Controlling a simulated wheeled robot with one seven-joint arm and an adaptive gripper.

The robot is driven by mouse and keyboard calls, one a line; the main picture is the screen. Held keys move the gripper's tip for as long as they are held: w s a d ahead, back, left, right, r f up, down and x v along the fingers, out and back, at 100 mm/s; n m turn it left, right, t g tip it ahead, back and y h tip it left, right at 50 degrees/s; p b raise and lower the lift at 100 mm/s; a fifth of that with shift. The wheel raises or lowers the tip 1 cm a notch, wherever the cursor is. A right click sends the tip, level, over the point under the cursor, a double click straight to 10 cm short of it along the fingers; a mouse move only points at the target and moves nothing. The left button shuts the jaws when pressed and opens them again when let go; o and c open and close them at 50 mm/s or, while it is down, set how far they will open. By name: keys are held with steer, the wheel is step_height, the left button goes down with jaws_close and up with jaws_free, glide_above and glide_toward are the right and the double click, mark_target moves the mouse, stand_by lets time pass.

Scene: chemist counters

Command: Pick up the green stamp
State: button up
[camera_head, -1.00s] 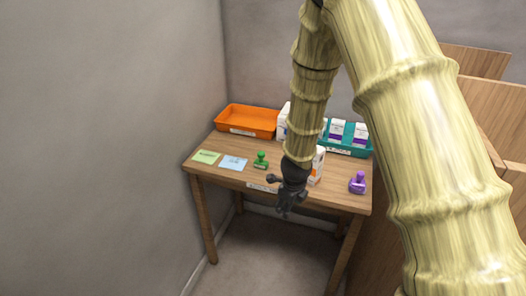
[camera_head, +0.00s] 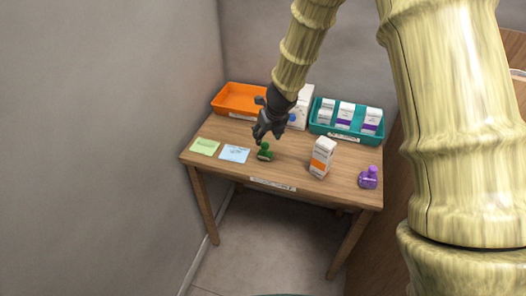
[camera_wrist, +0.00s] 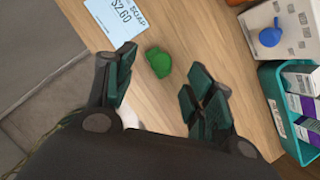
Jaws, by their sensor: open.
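The green stamp (camera_head: 264,152) stands upright on the wooden table (camera_head: 220,160), right of the blue card (camera_head: 234,154). My gripper (camera_head: 261,137) is above it, its fingers pointing down and partly overlapping the top of the stamp in the head view. In the wrist view the green stamp (camera_wrist: 159,62) lies ahead, roughly between the two spread, dark fingers (camera_wrist: 160,85). The gripper is open and holds nothing. I cannot tell the exact height gap between fingertips and stamp.
A white and orange box (camera_head: 322,158) and a purple stamp (camera_head: 368,177) stand to the right. Behind are an orange tray (camera_head: 218,107), a white box with a blue stamp (camera_wrist: 270,37), and a teal tray (camera_head: 347,136) of boxes. A green card (camera_head: 205,147) lies left.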

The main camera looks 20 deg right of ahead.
mark_target(265, 144)
steer(key=x, duration=0.3)
steer(key=shift+w+d+f, duration=0.15)
steer(key=shift+w+d, duration=0.05)
steer(key=shift+s+d+f, duration=0.15)
steer(key=shift+s+f, duration=0.15)
steer(key=shift+f, duration=0.4)
steer(key=p+x, duration=0.1)
steer(key=x, duration=0.2)
steer(key=shift+w+f, duration=0.1)
steer(key=shift+w, duration=0.1)
steer(key=shift+s, duration=0.1)
